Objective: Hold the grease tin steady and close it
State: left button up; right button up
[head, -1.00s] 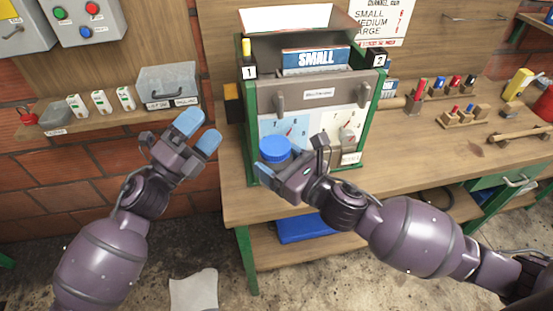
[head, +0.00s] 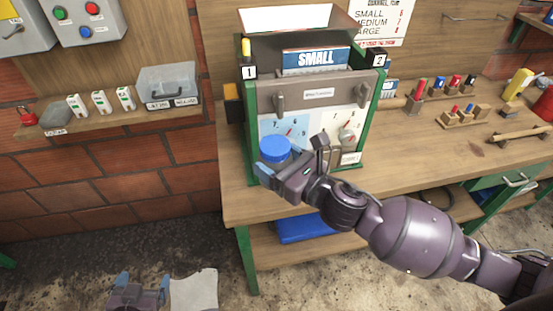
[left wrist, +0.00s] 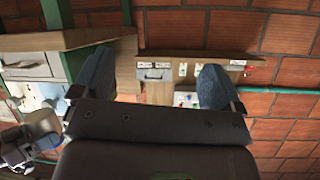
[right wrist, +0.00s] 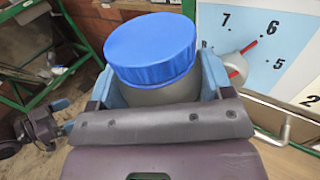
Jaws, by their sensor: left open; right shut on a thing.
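The grease tin (right wrist: 168,94) is a grey can with a ribbed blue lid (right wrist: 151,50) on top. My right gripper (head: 279,170) is shut around the tin's body and holds it upright in front of the dial machine. The lid stands above the fingers; I cannot tell whether it is fully tight. In the head view the blue lid (head: 275,149) shows, while the gripper hides most of the body. My left gripper (head: 142,284) is low at the bottom edge of the head view, open and empty, well away from the tin. Its spread fingers show in the left wrist view (left wrist: 155,78).
The green-framed machine (head: 310,92) with dials stands on the wooden workbench (head: 420,168) just behind the tin. A blue item (head: 303,228) lies under the bench.

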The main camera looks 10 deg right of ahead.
pick_arm(q)
jog(key=shift+s+a+f+n+g, duration=0.15)
jog(key=shift+s+f+n+g, duration=0.2)
jog(key=shift+s, duration=0.3)
jog(key=shift+s+a+f+n+g, duration=0.15)
jog(key=shift+s+f+n, duration=0.2)
jog(key=shift+s+f, duration=0.2)
